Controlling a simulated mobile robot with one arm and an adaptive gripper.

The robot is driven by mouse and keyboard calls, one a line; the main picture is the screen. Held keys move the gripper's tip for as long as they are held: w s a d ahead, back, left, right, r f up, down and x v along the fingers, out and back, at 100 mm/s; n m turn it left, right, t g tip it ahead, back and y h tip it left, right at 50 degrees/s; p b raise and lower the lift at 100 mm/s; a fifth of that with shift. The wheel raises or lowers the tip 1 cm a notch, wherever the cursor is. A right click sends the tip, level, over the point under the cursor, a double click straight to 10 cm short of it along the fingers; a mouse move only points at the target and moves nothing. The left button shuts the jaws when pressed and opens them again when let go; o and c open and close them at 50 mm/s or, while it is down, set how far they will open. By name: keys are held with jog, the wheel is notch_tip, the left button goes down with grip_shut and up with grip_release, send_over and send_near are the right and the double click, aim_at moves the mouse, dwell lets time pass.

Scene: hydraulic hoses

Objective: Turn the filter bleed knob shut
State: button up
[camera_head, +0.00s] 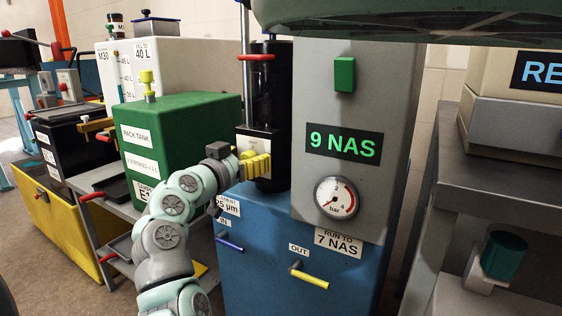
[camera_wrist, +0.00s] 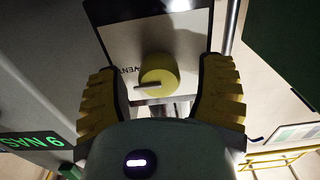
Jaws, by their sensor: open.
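The bleed knob (camera_wrist: 158,77) is a round yellow knob with a dark pointer bar at its lower left. It sits on a pale plate with lettering that seems to read VENT, partly hidden behind the knob. My gripper (camera_wrist: 160,68) is open, with one yellow padded finger on each side of the knob and a visible gap on both sides. In the head view my gripper (camera_head: 263,166) is at the front of the black filter housing (camera_head: 265,100), low on it, and hides the knob there.
A blue cabinet (camera_head: 255,260) with IN and OUT levers stands below. A grey panel (camera_head: 372,90) with a 9 NAS display and a gauge (camera_head: 336,198) is close on the right. A green tank (camera_head: 190,120) stands left. A red lever (camera_head: 256,57) is above.

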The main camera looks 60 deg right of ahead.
jog(key=shift+o, duration=0.3)
grip_shut()
dwell(0.4)
jog(key=shift+n, duration=0.3)
jog(key=n+p, duration=0.2)
jog(key=n, duration=0.2)
jog(key=shift+w+a+r+p, duration=0.1)
jog(key=shift+p, duration=0.2)
jog(key=n+p, duration=0.3)
jog(key=n, duration=0.2)
jog(key=shift+w+n, duration=0.1)
jog(key=shift+n, duration=0.3)
jog(key=n+p, duration=0.2)
jog(key=n, duration=0.2)
jog(key=shift+p, duration=0.4)
jog(key=shift+f+n+p, duration=0.15)
jog(key=shift+n+p, duration=0.3)
jog(key=shift+n, duration=0.45)
jog(key=shift+f+n+p, duration=0.15)
jog(key=shift+n+p, duration=0.25)
jog(key=shift+n, duration=0.5)
jog(key=shift+f, duration=0.1)
